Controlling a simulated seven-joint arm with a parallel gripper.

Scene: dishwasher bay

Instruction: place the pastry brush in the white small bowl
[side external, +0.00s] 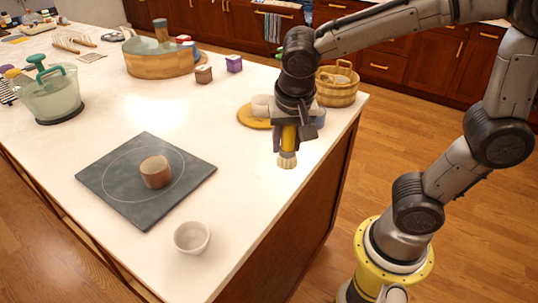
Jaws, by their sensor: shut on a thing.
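My gripper (290,122) is shut on the pastry brush (288,146), which has a yellow handle and pale bristles. The brush hangs bristles down over the right part of the white counter, and it looks clear of the surface. The white small bowl (192,237) stands upright near the front edge of the counter. It looks empty. The bowl is to the lower left of my gripper, well apart from the brush. The upper end of the brush handle is hidden by my gripper.
Behind my gripper are a yellow plate (248,119) with a white cup (260,106) and a wooden bucket (336,92). The counter (235,185) between brush and bowl is clear.

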